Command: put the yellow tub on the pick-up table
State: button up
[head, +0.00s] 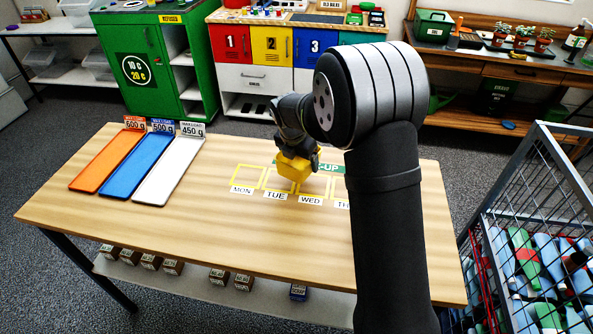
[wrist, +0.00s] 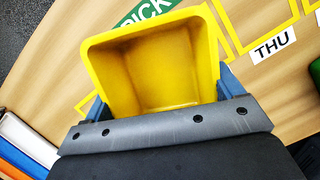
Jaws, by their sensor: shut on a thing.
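My gripper (head: 298,160) is shut on the yellow tub (head: 293,170) over the back middle of the wooden pick-up table (head: 230,235). In the wrist view the tub (wrist: 155,75) is open-topped and looks empty, with a blue finger on either side of it. In the head view it hangs tilted near the yellow outlines by the TUE and WED labels. I cannot tell whether it touches the table. The green pick-up sign (head: 328,168) is partly hidden by my gripper and arm.
Orange (head: 106,160), blue (head: 137,165) and white (head: 168,170) trays with weight signs lie on the table's left. Yellow outlines with MON (head: 241,190), TUE (head: 275,195) and WED (head: 311,200) labels mark the middle. A wire cart (head: 540,215) of bottles stands right. The front tabletop is clear.

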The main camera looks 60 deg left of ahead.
jog(key=shift+s+a+f, duration=0.3)
jog(key=shift+a+f, duration=0.1)
jog(key=shift+f, duration=1.9)
jog(key=shift+f, duration=0.15)
jog(key=o, duration=0.8)
jog(key=v, duration=1.2)
